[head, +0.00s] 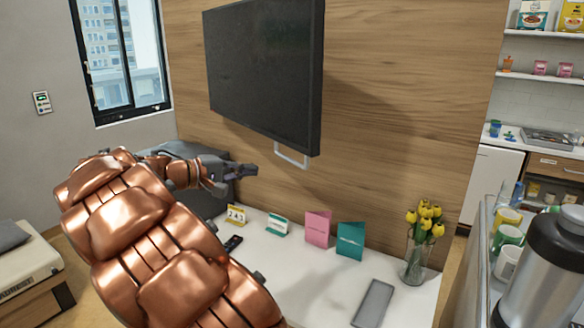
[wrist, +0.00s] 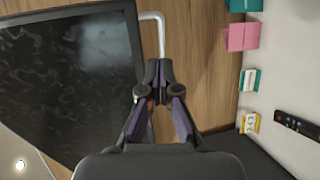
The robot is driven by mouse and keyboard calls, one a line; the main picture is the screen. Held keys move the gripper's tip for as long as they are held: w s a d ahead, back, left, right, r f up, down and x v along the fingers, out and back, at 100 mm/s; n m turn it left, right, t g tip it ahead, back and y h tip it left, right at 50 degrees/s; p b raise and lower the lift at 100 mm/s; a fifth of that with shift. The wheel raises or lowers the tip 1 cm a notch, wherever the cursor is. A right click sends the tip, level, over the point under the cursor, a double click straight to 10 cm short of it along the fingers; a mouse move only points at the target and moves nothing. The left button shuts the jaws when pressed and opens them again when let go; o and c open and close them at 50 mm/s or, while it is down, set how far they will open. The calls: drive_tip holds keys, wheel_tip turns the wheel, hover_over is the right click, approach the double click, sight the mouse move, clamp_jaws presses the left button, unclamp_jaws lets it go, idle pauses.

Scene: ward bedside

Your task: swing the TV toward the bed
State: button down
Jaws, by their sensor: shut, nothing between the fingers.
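The TV (head: 265,72) is a dark flat screen mounted on the wood-panelled wall, angled out from it. It also fills the left of the wrist view (wrist: 70,85). A pale U-shaped handle (head: 291,157) hangs below its lower right edge; in the wrist view the handle (wrist: 160,35) lies just beyond the fingertips. My gripper (head: 253,171) is shut and empty, below the TV and just left of the handle in the head view. The fingertips (wrist: 158,68) appear close to the handle's end; I cannot tell whether they touch. The bed (head: 30,265) shows partly at the left edge.
A white table (head: 300,285) below the TV holds a remote (head: 233,243), several small cards, a grey tray (head: 374,303) and a vase of yellow tulips (head: 418,250). A metal urn (head: 545,265) and mugs stand at right.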

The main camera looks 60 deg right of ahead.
sight(301, 167)
drive_tip(key=p+x, duration=0.5)
drive_tip(key=x, duration=0.9)
drive_tip(key=shift+f, duration=0.1)
